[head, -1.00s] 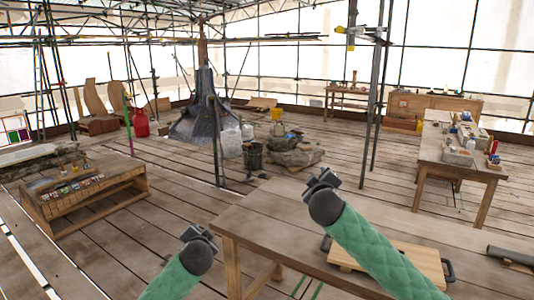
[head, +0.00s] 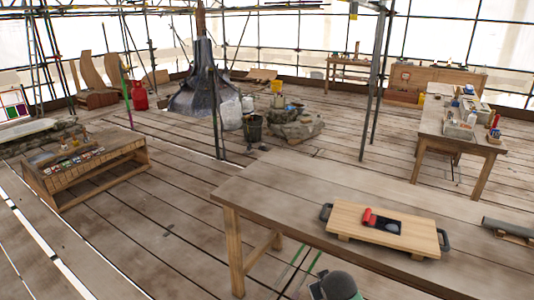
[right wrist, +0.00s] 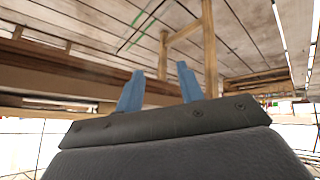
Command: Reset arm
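My right gripper shows in the right wrist view (right wrist: 158,90). Its two blue fingers stand apart with nothing between them, and the table's wooden legs and the plank floor lie beyond. In the head view only a dark rounded part of one of my arms shows at the bottom edge, below the near table (head: 290,215). My left gripper is not in the head view. On the near table a wooden board with dark handles (head: 350,228) carries a red roll (head: 369,217) and a dark patch (head: 388,226).
A grey roll (head: 508,228) lies at the near table's right end. A low wooden bench (head: 95,172) stands at left, a work table (head: 433,150) at right. A dark spire (head: 197,95), buckets and stones stand behind. The plank floor (head: 150,235) between is clear.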

